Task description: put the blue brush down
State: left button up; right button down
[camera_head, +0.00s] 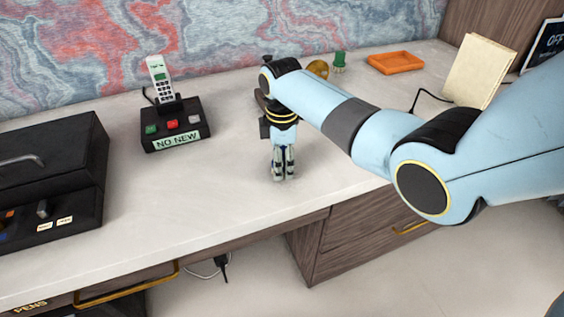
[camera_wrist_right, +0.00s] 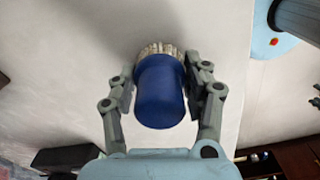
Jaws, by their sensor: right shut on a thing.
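The blue brush (camera_wrist_right: 160,92) has a short blue handle and pale bristles. In the right wrist view it sits between the two fingers of my right gripper (camera_wrist_right: 160,88), which is shut on its handle. The bristles point away from the wrist, towards the white desk top. In the head view my right gripper (camera_head: 284,172) points down over the front part of the desk, and the brush is almost wholly hidden by the fingers. I cannot tell whether the bristles touch the desk.
A black phone stand (camera_head: 176,128) with a white handset is left of my gripper. A black case (camera_head: 50,180) stands at far left. An orange tray (camera_head: 395,62), green brush (camera_head: 339,62) and yellow round thing (camera_head: 318,69) are at the back. Desk (camera_head: 225,190) around the gripper is clear.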

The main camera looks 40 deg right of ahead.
aim_at(282, 148)
jog(key=shift+f, duration=0.15)
jog(key=c, duration=0.6)
grip_release()
notch_tip(282, 148, up, 12)
jog(key=shift+r+p, duration=0.2)
jog(key=shift+p, duration=0.5)
jog(key=shift+s+f, duration=0.1)
